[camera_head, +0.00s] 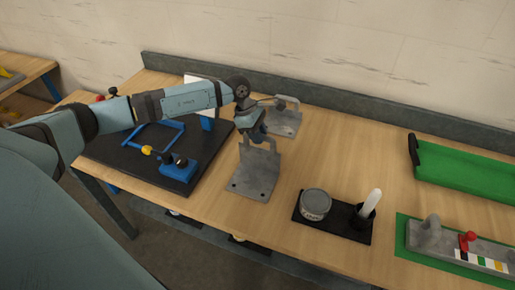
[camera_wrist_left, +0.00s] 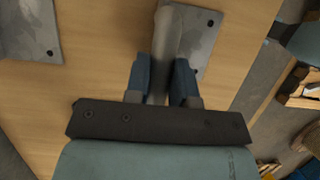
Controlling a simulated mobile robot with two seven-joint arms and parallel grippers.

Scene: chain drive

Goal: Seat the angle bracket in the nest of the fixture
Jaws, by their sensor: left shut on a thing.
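A grey angle bracket (camera_head: 255,178) with holes in its flat plate is at the middle of the bench. My left gripper (camera_head: 257,130) is shut on its upright flange. In the left wrist view the flange (camera_wrist_left: 165,40) stands between the two blue fingers (camera_wrist_left: 160,85), with the holed plate (camera_wrist_left: 203,38) to its right. I cannot tell whether the plate touches the bench. A second grey bracket-like part (camera_head: 286,122) sits behind; a holed plate also shows at the upper left of the wrist view (camera_wrist_left: 28,32). I cannot clearly identify the fixture's nest. My right gripper is out of view.
A black mat (camera_head: 120,158) with a blue frame (camera_head: 160,133) and a blue block (camera_head: 178,172) is to the left. A tin (camera_head: 315,204) and white stick (camera_head: 371,202) are on a black tray (camera_head: 345,232). A grey block (camera_head: 436,240) and green tray (camera_head: 470,175) are at right.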

